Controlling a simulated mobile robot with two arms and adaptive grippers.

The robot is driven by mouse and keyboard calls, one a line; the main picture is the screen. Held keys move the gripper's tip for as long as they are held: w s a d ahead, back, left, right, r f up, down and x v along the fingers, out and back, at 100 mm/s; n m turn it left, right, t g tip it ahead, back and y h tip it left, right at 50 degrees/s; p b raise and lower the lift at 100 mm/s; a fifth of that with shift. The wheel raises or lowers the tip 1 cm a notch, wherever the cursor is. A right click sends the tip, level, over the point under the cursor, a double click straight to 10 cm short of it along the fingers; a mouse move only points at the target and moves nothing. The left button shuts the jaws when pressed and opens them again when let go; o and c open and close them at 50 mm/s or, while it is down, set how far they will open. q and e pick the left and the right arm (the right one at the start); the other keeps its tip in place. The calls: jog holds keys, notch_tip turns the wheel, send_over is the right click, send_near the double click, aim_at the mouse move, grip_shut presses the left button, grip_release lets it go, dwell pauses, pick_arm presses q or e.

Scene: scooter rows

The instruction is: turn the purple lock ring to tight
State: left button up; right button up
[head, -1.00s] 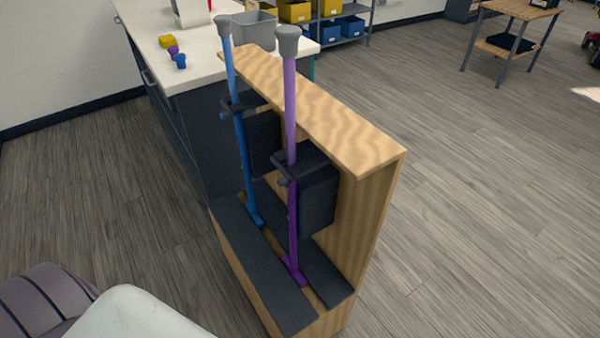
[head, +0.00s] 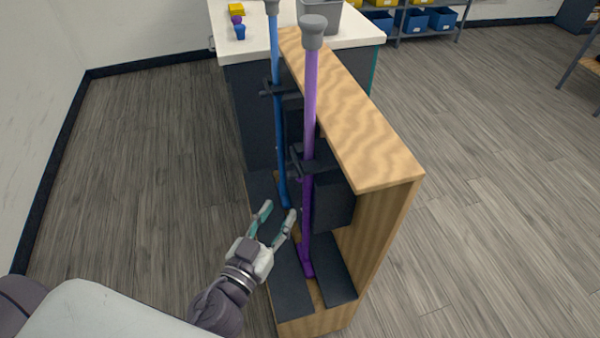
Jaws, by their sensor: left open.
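A purple pole (head: 310,100) with a grey cap (head: 313,32) stands upright in a wooden rack. Its upper part is lighter purple, its lower part darker. A dark clamp (head: 312,164) crosses it at mid-height. I cannot make out a separate lock ring or its setting. My left gripper (head: 279,211) is open and empty, just left of the pole's lower part and below the clamp, apart from the pole in the picture. My right gripper is not in view.
A blue pole (head: 277,110) stands behind and left of the purple one. The wooden rack (head: 365,130) has a top board on the right. A white counter (head: 270,42) is behind, with small yellow, purple and blue pieces. Floor (head: 480,200) at right is clear.

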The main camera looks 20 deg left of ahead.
aim_at(298, 181)
pick_arm(q)
jog(key=w+p, duration=0.1)
jog(key=w, duration=0.2)
jog(key=w+d+p, duration=0.1)
jog(key=w, duration=0.2)
jog(key=w+p, duration=0.1)
jog(key=w, duration=0.3)
jog(key=shift+d+r+p, duration=0.1)
jog(key=shift+d+p, duration=0.05)
jog(key=shift+p, duration=0.15)
jog(key=shift+w+d, duration=0.15)
jog(key=shift+w, duration=0.4)
grip_shut()
